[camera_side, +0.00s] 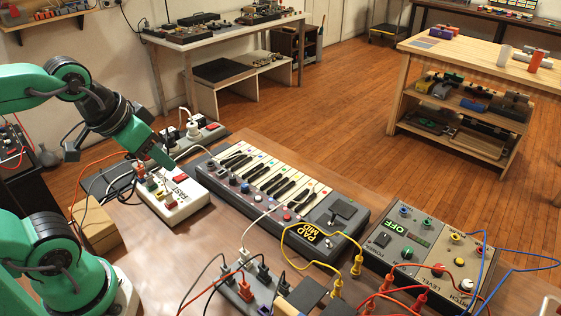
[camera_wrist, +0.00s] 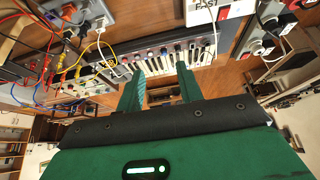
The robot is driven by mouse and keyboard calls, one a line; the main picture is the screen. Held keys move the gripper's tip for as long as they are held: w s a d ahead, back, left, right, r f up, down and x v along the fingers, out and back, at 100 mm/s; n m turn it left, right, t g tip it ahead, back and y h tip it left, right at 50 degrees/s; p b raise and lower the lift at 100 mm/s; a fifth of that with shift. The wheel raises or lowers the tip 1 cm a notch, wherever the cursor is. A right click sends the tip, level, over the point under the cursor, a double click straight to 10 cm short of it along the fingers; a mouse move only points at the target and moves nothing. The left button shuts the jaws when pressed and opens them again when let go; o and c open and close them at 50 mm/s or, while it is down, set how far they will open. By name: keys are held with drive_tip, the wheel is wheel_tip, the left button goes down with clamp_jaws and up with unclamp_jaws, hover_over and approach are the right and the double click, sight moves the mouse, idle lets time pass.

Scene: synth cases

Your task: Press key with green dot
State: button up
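The keyboard (camera_side: 275,180) lies on the wooden table in the middle of the side view, with white and black keys. Small coloured dots mark its white keys; they are too small for me to tell surely which is green. The keyboard also shows upside down beyond my fingers in the wrist view (camera_wrist: 155,63). My gripper (camera_side: 167,162) is left of the keyboard, above or near the white FAST box; contact is unclear. In the wrist view, the two green fingers of my gripper (camera_wrist: 160,88) are spread apart with nothing between them.
The white FAST box (camera_side: 180,203) with knobs stands left of the keyboard. A grey OFF panel (camera_side: 420,245) with plugs stands at right. A cabled box (camera_side: 245,285) is in front, with red, yellow and white cables around. A power strip (camera_side: 200,133) lies behind my gripper.

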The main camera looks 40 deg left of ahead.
drive_tip(key=shift+c, duration=0.3)
clamp_jaws()
idle(1.3)
